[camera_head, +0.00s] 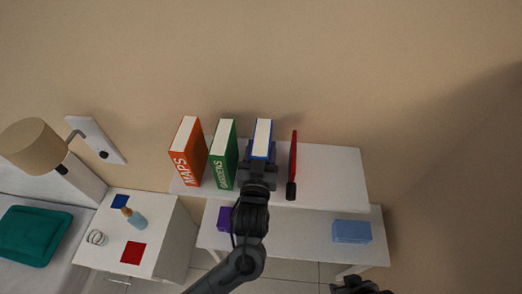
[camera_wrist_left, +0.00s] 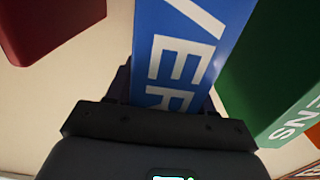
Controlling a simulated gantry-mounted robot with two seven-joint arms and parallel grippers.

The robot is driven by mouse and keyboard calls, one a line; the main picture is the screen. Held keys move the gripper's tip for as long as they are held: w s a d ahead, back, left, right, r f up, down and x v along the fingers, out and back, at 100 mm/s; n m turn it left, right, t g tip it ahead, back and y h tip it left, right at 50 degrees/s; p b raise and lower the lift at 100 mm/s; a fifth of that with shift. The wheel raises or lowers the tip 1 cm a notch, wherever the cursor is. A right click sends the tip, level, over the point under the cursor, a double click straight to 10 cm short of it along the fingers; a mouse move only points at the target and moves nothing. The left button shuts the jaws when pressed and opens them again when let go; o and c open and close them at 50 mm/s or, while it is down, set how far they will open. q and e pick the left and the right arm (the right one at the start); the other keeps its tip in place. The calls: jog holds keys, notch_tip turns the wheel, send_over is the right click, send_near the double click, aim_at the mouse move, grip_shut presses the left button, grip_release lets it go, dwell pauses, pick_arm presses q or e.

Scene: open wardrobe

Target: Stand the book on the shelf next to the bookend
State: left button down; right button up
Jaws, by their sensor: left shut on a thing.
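The blue book (camera_head: 262,135) is upright at the upper shelf, between a green book and the thin red bookend (camera_head: 293,150). A gap shows on both sides of it in the head view. My left gripper (camera_head: 260,168) is shut on the spine side of the book. The left wrist view shows the blue spine (camera_wrist_left: 185,45) with white letters between the fingers, and part of the red bookend (camera_wrist_left: 50,22). The book's bottom edge is hidden, so I cannot tell if it touches the shelf. My right gripper (camera_head: 360,286) shows only partly at the bottom edge.
The green book (camera_head: 222,155) and an orange book (camera_head: 186,152) stand left on the white upper shelf (camera_head: 335,175). A blue box (camera_head: 351,231) and a purple box (camera_head: 228,217) are on the lower shelf. A nightstand (camera_head: 170,215) is at left.

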pick_arm(q)
jog(key=shift+f, duration=0.4)
jog(key=shift+c, duration=2.1)
grip_release()
jog(key=shift+f, duration=0.2)
